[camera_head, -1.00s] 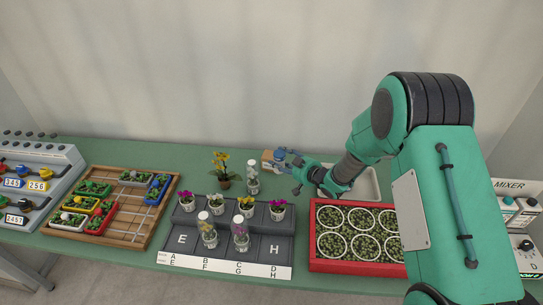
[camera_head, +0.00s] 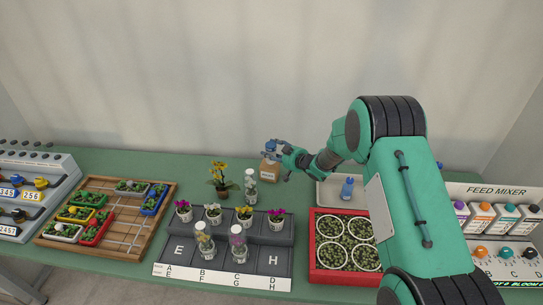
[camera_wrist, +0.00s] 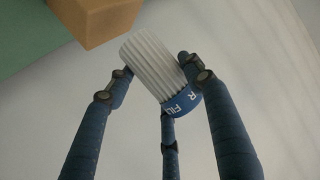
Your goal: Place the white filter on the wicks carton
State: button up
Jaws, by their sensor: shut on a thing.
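My gripper (camera_head: 274,150) is shut on the white filter (camera_wrist: 155,62), a pleated white cylinder with a blue lettered band at one end. In the wrist view my dark blue fingers close around it near the blue band, and it is tilted in that picture. The wicks carton, a plain tan box (camera_head: 269,171), stands at the back of the green table. In the head view my gripper is over or close by the carton; the gap is hard to tell. In the wrist view the carton (camera_wrist: 98,18) is beyond the filter at upper left, visibly apart from it.
A potted yellow orchid (camera_head: 220,178) and a clear-covered plant (camera_head: 251,187) stand left of the carton. A pale tray (camera_head: 327,191) with a blue bottle (camera_head: 347,188) is to the right. A red crate (camera_head: 316,259) and dark plant rack (camera_head: 262,260) are in front.

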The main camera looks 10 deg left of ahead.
aim_at(273, 154)
jog(key=shift+w+a+f, duration=0.1)
jog(key=shift+w+a, duration=0.1)
jog(key=shift+w, duration=0.45)
jog(key=shift+w+a, duration=0.2)
jog(key=shift+w, duration=0.4)
jog(key=shift+f+b, duration=0.65)
jog(key=shift+f, duration=1.1)
jog(key=o, duration=1.3)
jog(key=shift+f, duration=0.15)
jog(key=shift+o, duration=0.2)
jog(key=shift+s+d+r, duration=0.3)
jog(key=shift+r, duration=0.05)
jog(key=p+v, duration=0.2)
jog(key=v, duration=0.9)
